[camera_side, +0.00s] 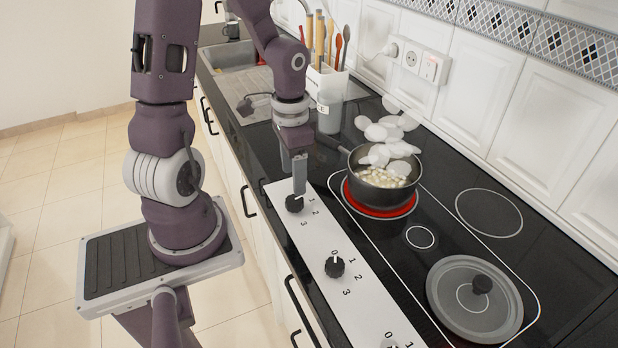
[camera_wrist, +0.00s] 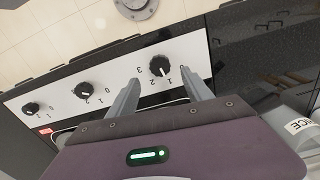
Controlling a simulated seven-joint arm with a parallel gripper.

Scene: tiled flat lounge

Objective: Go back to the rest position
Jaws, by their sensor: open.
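My gripper (camera_side: 299,190) points down at the far end of the white control panel, right at a black knob (camera_side: 294,203). In the wrist view my gripper (camera_wrist: 166,88) has its two fingers apart, with the same knob (camera_wrist: 160,66) showing between and just beyond them. The side view does not show clearly whether the fingers touch the knob. Nothing is held. The knob's pointer is turned toward the numbers beside it.
A steaming pot (camera_side: 383,178) with pale pieces stands on a glowing red burner (camera_side: 380,209) beside my gripper. A lid (camera_side: 474,299) lies on the hob. A utensil holder (camera_side: 326,84) and white container (camera_side: 329,115) stand behind. Another knob (camera_side: 334,267) is nearer.

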